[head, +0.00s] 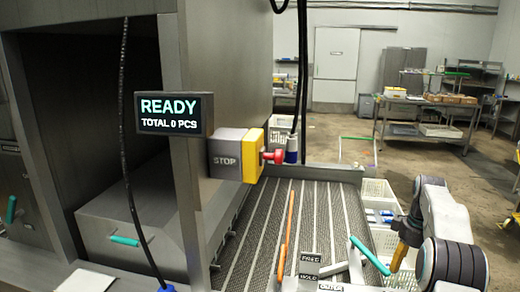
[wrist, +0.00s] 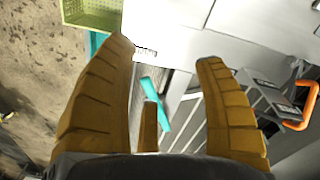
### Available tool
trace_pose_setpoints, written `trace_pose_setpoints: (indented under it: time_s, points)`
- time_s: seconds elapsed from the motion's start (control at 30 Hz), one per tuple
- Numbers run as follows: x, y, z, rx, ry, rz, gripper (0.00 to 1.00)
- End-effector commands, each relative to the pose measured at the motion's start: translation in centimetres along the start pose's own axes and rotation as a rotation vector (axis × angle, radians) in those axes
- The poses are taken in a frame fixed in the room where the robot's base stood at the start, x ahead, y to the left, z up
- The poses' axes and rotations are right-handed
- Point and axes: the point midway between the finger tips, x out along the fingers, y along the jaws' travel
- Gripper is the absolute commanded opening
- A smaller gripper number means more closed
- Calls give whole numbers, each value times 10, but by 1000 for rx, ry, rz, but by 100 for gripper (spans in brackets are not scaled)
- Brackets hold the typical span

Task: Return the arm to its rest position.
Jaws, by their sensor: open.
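My arm (head: 440,225) is bent at the right of the head view, beside the conveyor. My gripper (head: 398,260) points downward there, close to a teal lever (head: 370,256).
An orange bar (head: 286,240) stands over the slatted conveyor (head: 325,215). FREE/HOLD labels (head: 309,264) are nearby. White crates (head: 378,195) lie behind my arm.

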Motion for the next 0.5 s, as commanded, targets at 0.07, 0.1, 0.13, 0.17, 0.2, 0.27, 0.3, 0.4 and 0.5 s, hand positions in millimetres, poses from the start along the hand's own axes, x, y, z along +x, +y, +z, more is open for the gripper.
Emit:
trace_pose_setpoints:
  time_s: [0.07,0.1,0.13,0.17,0.2,0.27,0.3,0.4,0.5]
  points:
    - [-13,-11,0,7,9,7,64]
    - [-19,-16,0,12,13,10,64]
    - [-25,-21,0,16,17,13,64]
    - [-30,-26,1,21,21,15,64]
    - [-37,-34,2,26,27,20,64]
    - [-50,-48,5,38,37,26,64]
    - [-60,-59,7,47,47,31,64]
    - [-82,-88,18,72,70,42,64]
    - [-100,-118,33,97,94,50,64]
